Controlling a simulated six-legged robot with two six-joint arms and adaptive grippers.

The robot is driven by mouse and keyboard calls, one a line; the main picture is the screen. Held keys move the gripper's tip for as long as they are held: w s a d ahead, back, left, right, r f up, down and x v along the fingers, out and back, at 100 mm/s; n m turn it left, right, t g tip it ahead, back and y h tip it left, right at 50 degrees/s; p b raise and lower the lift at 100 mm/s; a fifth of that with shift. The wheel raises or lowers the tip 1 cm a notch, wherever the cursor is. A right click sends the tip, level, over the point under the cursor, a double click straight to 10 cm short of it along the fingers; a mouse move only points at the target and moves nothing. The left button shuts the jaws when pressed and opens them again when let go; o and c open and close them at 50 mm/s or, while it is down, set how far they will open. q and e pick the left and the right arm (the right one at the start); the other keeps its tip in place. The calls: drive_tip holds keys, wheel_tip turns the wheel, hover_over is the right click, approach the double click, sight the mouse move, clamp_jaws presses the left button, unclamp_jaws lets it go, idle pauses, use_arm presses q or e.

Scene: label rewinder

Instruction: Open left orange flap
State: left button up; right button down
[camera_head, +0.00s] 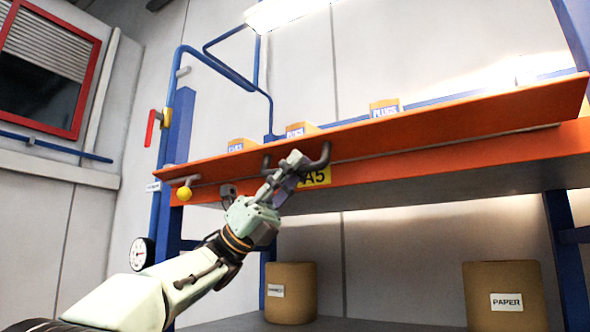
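The long orange flap (430,128) runs along the front of the blue-framed shelf. A dark handle (324,158) sits on its front, left of the middle. My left gripper (289,168) reaches up from below and overlaps the handle in the picture. Its fingers hide the handle's middle, and I cannot tell whether they are closed around it. Below the flap is an orange beam (400,158) with a yellow A5 label (315,177), partly covered by my gripper. My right gripper is not in view.
Boxes marked PLUGS (385,109) stand behind the flap. A yellow ball knob (184,194), a red lever (150,128) and a round gauge (142,254) are at the left. Brown drums, one marked PAPER (505,275), stand below.

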use_arm(q)
drive_tip(key=o, duration=0.4)
drive_tip(key=shift+w, duration=0.1)
